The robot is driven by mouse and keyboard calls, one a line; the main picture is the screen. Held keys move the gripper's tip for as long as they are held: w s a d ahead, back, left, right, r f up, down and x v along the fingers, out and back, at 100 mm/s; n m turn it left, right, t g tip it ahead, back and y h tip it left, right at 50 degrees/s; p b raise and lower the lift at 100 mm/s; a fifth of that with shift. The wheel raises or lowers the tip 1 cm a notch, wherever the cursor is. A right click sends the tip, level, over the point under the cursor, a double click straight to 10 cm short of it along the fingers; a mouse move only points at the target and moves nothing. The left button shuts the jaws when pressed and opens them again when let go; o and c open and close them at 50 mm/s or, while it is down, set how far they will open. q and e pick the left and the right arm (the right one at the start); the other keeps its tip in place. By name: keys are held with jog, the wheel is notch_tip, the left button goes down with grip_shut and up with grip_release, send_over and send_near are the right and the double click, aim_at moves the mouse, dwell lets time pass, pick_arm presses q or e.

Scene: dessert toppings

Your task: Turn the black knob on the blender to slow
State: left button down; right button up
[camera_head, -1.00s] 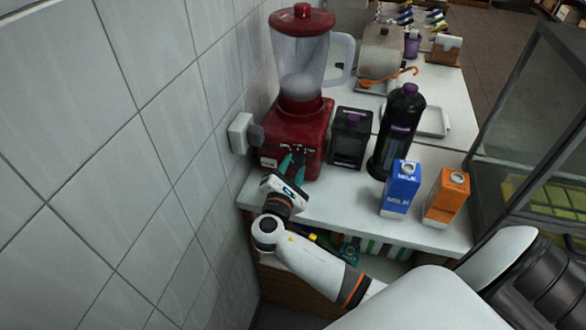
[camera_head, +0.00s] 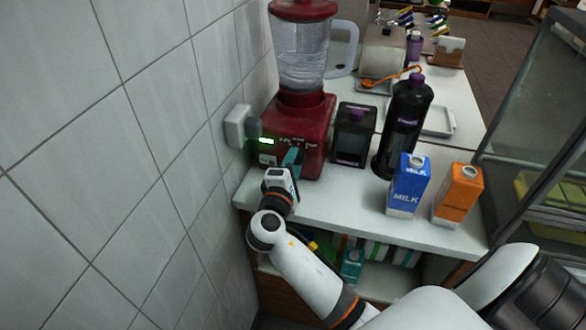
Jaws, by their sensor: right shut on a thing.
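The red blender (camera_head: 312,140) stands on the white counter against the tiled wall, with its clear jar (camera_head: 302,52) and red lid on top. The jar's contents look pale and streaked. A small green light (camera_head: 266,141) glows on the front panel. My right gripper (camera_head: 291,160) is at the blender's front panel, its teal fingers shut on the black knob. The fingers hide the knob itself, so its setting cannot be read. My left gripper does not show.
A wall socket (camera_head: 237,126) with a plug is left of the blender. A black box-shaped container (camera_head: 352,134), a dark bottle (camera_head: 402,125), a blue milk carton (camera_head: 409,185) and an orange carton (camera_head: 458,195) stand to the right. A glass case (camera_head: 535,130) is at the far right.

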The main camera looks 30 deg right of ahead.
jog(key=shift+m, duration=0.3)
jog(key=o, duration=1)
jog(key=b+v, duration=0.2)
jog(key=v, duration=1)
